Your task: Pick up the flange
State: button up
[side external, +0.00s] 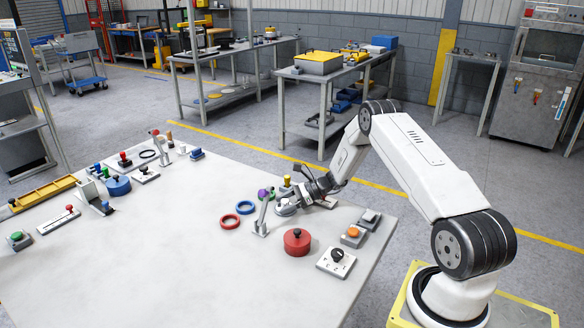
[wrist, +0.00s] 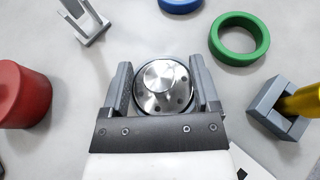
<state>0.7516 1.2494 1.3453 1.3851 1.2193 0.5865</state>
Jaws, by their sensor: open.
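The flange is a shiny silver round part with a raised hub and bolt holes, seen in the wrist view (wrist: 163,90). It lies on the white table, and it also shows in the side view (side external: 286,209), partly hidden by my gripper. My gripper (wrist: 161,72) is open, with one finger on the left and one on the right of the flange. The fingers look very close to its rim; I cannot tell whether they touch it.
A green ring (wrist: 239,38), a grey block with a yellow cylinder (wrist: 278,108), a red cylinder (wrist: 22,95) and a grey lever stand (wrist: 83,20) surround my gripper. A red ring (side external: 229,222) lies to its left. The table's middle front (side external: 170,265) is clear.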

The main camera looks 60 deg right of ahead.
dwell(0.3)
grip_shut()
jog(key=shift+r, duration=0.15)
dwell(0.3)
jog(key=shift+r, duration=0.75)
jog(key=s+a+r, duration=0.5)
jog(key=s+r, duration=0.6)
jog(key=s, duration=0.2)
jog(key=shift+r, duration=0.15)
